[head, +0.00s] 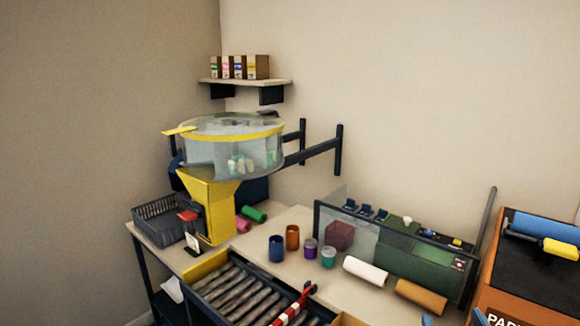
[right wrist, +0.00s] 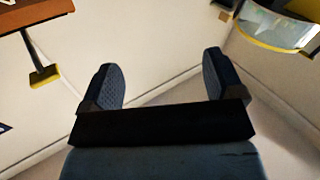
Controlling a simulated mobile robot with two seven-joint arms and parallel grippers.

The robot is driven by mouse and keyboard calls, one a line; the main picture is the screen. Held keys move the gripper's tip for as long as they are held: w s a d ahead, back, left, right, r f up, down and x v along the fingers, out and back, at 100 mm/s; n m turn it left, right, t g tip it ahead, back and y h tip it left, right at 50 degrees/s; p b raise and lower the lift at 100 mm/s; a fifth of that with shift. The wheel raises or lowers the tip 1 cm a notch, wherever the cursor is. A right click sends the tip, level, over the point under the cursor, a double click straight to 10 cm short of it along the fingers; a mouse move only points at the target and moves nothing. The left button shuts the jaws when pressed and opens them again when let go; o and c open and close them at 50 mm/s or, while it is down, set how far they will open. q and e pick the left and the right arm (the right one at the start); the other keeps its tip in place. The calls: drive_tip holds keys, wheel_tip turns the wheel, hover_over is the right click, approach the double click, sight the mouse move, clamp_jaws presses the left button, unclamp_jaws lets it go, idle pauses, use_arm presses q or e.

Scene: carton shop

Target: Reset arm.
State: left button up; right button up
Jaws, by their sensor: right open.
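My right gripper (right wrist: 162,84) is open in the right wrist view, with two dark blue ridged fingers spread wide and nothing between them. Bare wall and floor show behind them. In the head view, only what look like the tips of the right gripper (head: 452,319) show at the bottom edge, in front of the table and left of the orange cabinet. My left gripper is in neither view.
A clear drum (head: 205,155) stands above a yellow chute (head: 207,200). Cups, rolls and a green machine (head: 425,258) fill the table. An orange cabinet (head: 490,285) is at right.

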drive_tip(key=s+a+f+g+y, duration=0.1)
drive_tip(key=s+f+g, duration=0.4)
drive_tip(key=s, duration=0.3)
drive_tip(key=s+a+f+n+g, duration=0.1)
drive_tip(key=s+a+f+g, duration=0.1)
drive_tip(key=s+f+g, duration=0.55)
drive_tip(key=s+a+f+g+y, duration=0.1)
drive_tip(key=s+f+g, duration=0.15)
drive_tip(key=s, duration=0.75)
drive_tip(key=w+a+f+n+t+y+p, duration=0.1)
drive_tip(key=w+a+f+t+y+p, duration=0.2)
drive_tip(key=w+a+f+t+p, duration=0.3)
drive_tip(key=shift+w+a+f+t+p, duration=0.2)
drive_tip(key=shift+w+f+t+p, duration=0.15)
drive_tip(key=shift+f+t, duration=0.5)
